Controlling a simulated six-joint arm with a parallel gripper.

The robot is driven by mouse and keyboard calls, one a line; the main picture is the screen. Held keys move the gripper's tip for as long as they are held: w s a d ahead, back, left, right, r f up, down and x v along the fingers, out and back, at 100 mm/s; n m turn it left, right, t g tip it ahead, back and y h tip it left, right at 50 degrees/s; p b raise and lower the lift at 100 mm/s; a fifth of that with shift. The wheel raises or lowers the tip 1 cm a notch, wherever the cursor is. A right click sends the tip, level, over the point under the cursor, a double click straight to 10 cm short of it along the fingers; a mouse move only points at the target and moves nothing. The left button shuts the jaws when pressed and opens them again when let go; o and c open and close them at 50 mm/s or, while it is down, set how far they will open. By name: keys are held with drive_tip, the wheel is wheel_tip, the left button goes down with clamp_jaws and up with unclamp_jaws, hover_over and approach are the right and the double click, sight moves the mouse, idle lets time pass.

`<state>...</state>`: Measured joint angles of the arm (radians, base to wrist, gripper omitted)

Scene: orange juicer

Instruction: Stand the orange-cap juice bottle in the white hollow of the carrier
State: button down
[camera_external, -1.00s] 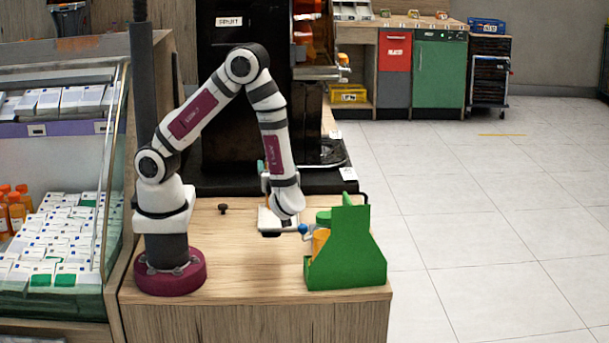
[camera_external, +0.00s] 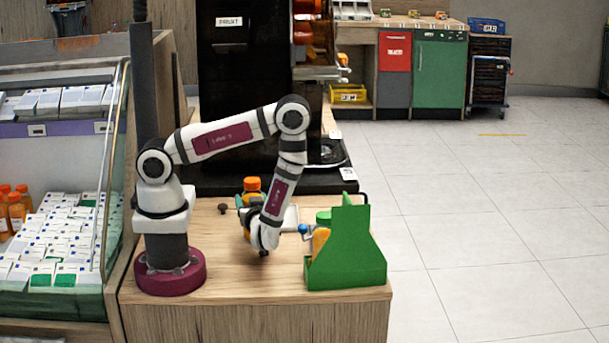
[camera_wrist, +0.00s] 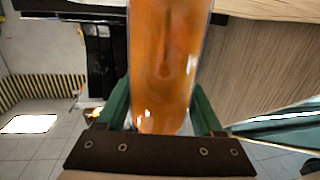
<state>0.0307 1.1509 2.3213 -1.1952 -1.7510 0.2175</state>
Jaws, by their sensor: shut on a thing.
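The orange-cap juice bottle (camera_external: 252,186) shows behind my wrist in the external view, cap up and roughly upright. My gripper (camera_external: 247,214) is shut on it, though my wrist partly hides the grip. In the wrist view the orange bottle body (camera_wrist: 165,55) stands between the two green fingers of my gripper (camera_wrist: 162,108). The green carrier (camera_external: 345,258) stands to the right of my gripper, near the front right of the counter. The white hollow is hidden behind the carrier's green side.
A pale board (camera_external: 290,216) lies behind my wrist. A small dark knob (camera_external: 222,208) stands to the left. The front middle of the wooden counter (camera_external: 250,278) is clear.

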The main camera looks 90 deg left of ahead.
drive_tip(key=shift+f, duration=0.15)
drive_tip(key=shift+c, duration=0.2)
unclamp_jaws()
drive_tip(key=shift+w+d+r, duration=0.15)
drive_tip(key=shift+d+r, duration=0.05)
drive_tip(key=shift+d, duration=0.15)
drive_tip(key=shift+o, duration=0.2)
drive_tip(key=w+d, duration=0.1)
drive_tip(key=d, duration=1)
drive_tip(key=shift+w+r, duration=0.3)
drive_tip(key=shift+w, duration=0.05)
